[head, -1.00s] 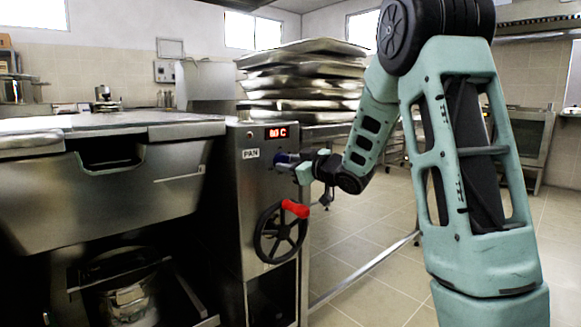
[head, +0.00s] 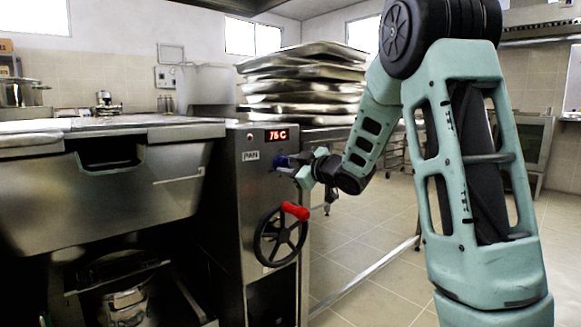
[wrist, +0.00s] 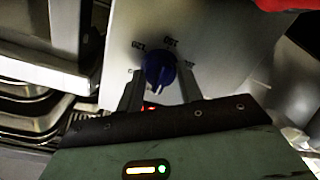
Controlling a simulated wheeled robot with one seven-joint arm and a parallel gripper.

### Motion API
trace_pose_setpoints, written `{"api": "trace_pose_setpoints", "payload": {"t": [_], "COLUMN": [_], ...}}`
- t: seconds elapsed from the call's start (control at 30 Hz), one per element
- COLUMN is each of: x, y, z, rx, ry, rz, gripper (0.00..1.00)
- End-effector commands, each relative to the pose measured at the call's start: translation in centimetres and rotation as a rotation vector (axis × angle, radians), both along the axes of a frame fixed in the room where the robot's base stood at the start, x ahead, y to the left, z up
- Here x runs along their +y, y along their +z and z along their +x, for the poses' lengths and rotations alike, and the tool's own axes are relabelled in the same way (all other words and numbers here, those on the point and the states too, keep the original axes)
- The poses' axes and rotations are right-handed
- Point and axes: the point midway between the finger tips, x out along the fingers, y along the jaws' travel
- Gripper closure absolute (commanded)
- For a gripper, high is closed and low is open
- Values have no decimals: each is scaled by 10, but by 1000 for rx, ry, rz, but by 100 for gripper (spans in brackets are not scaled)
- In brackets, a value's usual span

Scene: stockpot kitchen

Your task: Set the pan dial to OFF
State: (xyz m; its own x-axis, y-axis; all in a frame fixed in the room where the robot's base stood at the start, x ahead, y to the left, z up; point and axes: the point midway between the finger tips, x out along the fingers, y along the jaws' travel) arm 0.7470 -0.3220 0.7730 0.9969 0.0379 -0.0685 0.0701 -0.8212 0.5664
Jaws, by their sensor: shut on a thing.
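The pan dial is a dark blue knob (head: 281,161) on the front of the steel control column, below the red display (head: 276,135) and beside the PAN label (head: 250,155). The display reads about 75 C. My gripper (head: 288,165) is at the dial and shut on it. In the wrist view the blue knob (wrist: 159,69) sits between my two fingers, with a pale pointer mark towards the picture's bottom.
A black handwheel with a red handle (head: 295,211) is just below my gripper on the same column. The large steel pan (head: 105,190) stands left. Stacked metal trays (head: 300,85) are behind the column. The tiled floor at right is open.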

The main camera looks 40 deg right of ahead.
Motion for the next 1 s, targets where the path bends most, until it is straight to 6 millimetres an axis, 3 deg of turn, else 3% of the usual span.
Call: {"api": "trace_pose_setpoints", "payload": {"t": [0.03,0.07,0.1,0.13,0.43,0.57,1.0], "x": [0,0,0,0,0,-1,-5], "y": [-2,-2,-2,-2,0,2,10], "z": [-1,-1,-1,-1,-1,-12,-108], "rx": [4,4,4,3,1,0,1], "ry": [1,1,1,1,0,-1,-3], "rz": [-1,-1,-1,0,0,0,1], "gripper": [87,58,47,42,42,42,42]}}
